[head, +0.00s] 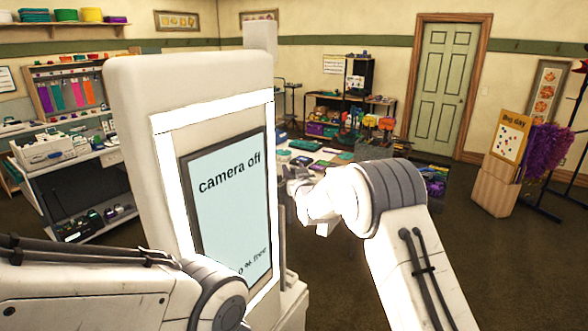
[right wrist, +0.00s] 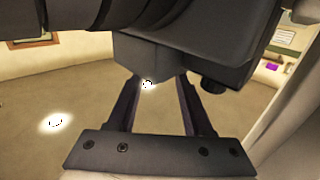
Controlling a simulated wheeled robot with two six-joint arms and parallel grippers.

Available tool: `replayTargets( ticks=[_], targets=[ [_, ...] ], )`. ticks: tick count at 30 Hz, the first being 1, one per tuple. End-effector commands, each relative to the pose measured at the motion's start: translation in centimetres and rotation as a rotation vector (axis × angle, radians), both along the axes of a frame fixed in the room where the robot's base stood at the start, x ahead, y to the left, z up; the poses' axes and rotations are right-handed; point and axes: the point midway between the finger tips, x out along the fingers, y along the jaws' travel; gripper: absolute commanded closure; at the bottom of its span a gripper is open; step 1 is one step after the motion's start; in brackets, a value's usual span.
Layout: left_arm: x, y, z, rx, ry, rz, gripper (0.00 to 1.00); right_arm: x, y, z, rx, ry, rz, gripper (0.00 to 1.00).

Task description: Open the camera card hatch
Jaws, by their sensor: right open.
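The white camera booth (head: 135,130) stands close in front of me in the head view. Its lit frame surrounds a screen (head: 228,205) reading "camera off", with a partly hidden "% free" line lower down. I cannot make out the card hatch in either view. My right gripper (head: 297,188) is just beyond the booth's right edge, partly hidden by its own wrist.
A pale ledge (head: 291,287) juts from the booth's lower right. A table with props (head: 315,150) stands behind my right gripper. Shelves (head: 75,185) stand at the left. Open floor (head: 500,265) lies to the right, before a green door (head: 441,85).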

Motion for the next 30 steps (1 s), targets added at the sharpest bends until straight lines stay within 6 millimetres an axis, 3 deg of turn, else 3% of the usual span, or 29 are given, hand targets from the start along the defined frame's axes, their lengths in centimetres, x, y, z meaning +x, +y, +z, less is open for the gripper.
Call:
replayTargets(
  ticks=[2, 6, 30],
  targets=[
    [0.00, 0.00, -0.02, 0.000, 0.000, 0.000, 0.50, -0.02, 0.00, 0.00, 0.000, 0.000, 0.000, 0.49],
    [0.00, 0.00, -0.02, 0.000, 0.000, 0.000, 0.50, -0.03, 0.00, 0.02, 0.000, 0.000, 0.000, 0.99],
    [0.00, 0.00, -0.01, 0.000, 0.000, 0.000, 0.50, -0.04, -0.01, 0.05, 0.000, -0.001, 0.000, 1.00]
  ],
)
